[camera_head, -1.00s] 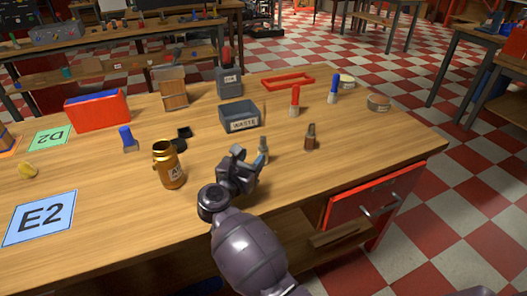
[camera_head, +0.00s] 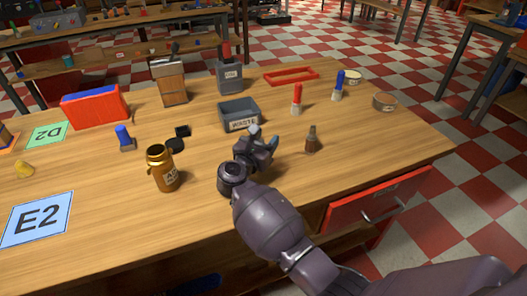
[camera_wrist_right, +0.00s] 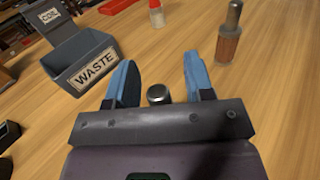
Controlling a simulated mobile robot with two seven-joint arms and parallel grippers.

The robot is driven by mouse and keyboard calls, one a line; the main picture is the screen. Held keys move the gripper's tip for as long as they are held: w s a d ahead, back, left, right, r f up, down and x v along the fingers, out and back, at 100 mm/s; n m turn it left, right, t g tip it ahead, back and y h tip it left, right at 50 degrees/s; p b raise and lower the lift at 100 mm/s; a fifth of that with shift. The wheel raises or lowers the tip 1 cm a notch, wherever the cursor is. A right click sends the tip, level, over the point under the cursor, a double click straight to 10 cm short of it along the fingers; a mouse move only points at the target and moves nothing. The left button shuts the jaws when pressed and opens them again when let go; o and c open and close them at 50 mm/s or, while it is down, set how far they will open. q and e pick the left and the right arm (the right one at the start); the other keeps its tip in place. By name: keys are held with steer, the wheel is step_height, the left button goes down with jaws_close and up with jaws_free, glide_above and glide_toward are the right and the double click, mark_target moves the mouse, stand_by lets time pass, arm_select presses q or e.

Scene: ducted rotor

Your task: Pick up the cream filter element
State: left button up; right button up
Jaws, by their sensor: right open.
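My right gripper (camera_head: 262,137) is over the table just in front of the grey WASTE bin (camera_head: 239,115). In the right wrist view its two blue fingers (camera_wrist_right: 157,82) are open and apart. A small cylinder with a grey round top (camera_wrist_right: 158,94) shows between them near the gripper's body; it looks unclamped. Most of it is hidden, so I cannot tell whether it is the cream filter element. No other thing is clearly that element. My left gripper is not in view.
A brown-handled tool (camera_head: 312,139) stands right of the gripper, a red-topped one (camera_head: 297,98) behind it. An amber jar (camera_head: 162,168) stands to the left. Round tins (camera_head: 384,102) stand at the back right. The red drawer (camera_head: 376,200) is below the front edge. The front tabletop is mostly clear.

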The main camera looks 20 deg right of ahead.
steer(key=shift+s+a, duration=0.1)
jaws_close()
steer(key=shift+r, duration=0.1)
